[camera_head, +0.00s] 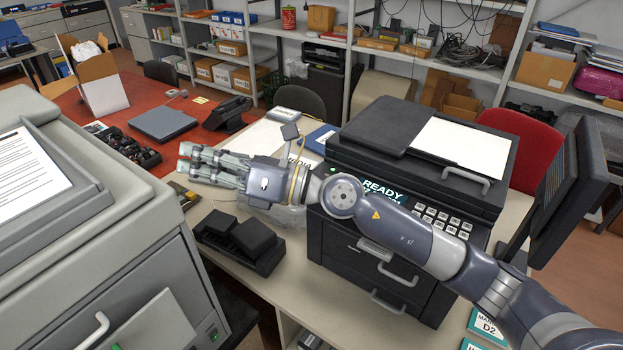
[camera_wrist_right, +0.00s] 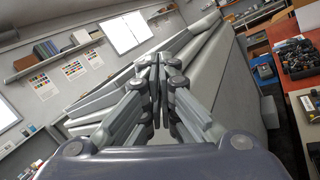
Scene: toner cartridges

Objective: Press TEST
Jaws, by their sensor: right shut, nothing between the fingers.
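A black printer (camera_head: 410,150) stands on the pale table in the head view, with a lit display reading READY (camera_head: 381,191) and a keypad (camera_head: 441,219) on its front. My right forearm crosses in front of it and hides part of the panel. I cannot make out a button marked TEST. My right gripper (camera_head: 190,165) is shut and empty, to the left of the black printer and above the table, pointing left. In the right wrist view its fingertips (camera_wrist_right: 160,66) meet, with a large grey machine (camera_wrist_right: 215,75) beyond them. My left gripper is not in view.
The large grey printer (camera_head: 130,240) fills the left side of the head view. A black cartridge holder (camera_head: 240,240) lies on the table below my right gripper. A dark monitor (camera_head: 572,190) stands at the right. A red table (camera_head: 75,115) is behind.

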